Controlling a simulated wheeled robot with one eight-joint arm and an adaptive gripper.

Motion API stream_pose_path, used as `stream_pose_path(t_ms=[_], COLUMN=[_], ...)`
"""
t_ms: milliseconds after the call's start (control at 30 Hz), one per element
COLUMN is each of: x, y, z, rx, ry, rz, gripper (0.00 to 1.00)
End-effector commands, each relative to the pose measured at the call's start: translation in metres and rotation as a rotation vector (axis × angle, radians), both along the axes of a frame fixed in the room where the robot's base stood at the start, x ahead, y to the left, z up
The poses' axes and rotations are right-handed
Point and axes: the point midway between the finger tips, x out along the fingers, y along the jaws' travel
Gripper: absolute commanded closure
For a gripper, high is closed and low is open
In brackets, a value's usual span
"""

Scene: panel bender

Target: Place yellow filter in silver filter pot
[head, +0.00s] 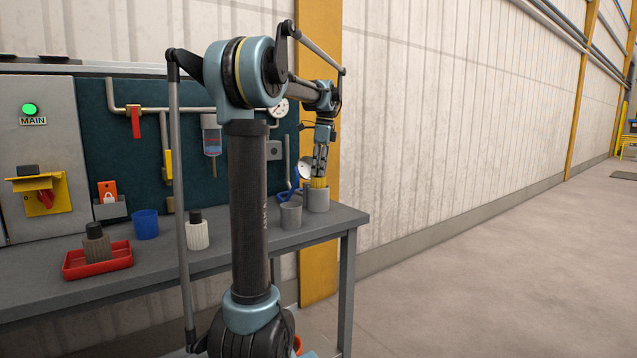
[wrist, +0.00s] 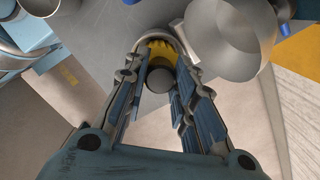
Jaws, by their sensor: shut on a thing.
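The yellow filter (head: 319,183) shows at the mouth of a silver-grey pot (head: 318,201) at the right end of the bench. Its lower part is hidden, so I cannot tell how deep it sits. My gripper (head: 320,172) points down above this pot, shut on the filter. In the wrist view the filter (wrist: 161,49) shows as a yellow pleated ring beyond a dark round cap (wrist: 160,80) between my fingers (wrist: 160,95). A grey rim curves around its far side. A second grey pot (head: 291,215) stands just left of the first.
The bench's right edge (head: 355,217) is near.

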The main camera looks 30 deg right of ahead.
Motion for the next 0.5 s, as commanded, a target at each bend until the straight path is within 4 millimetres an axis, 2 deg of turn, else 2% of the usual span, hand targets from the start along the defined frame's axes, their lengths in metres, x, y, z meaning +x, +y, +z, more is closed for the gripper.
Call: stream_pose_path(t_ms=[300,500], x=[0.000,0.000], y=[0.000,0.000], z=[-0.036,-0.041], rx=[0.000,0.000], ry=[0.000,0.000], rz=[0.000,0.000], gripper=[1.00,1.00])
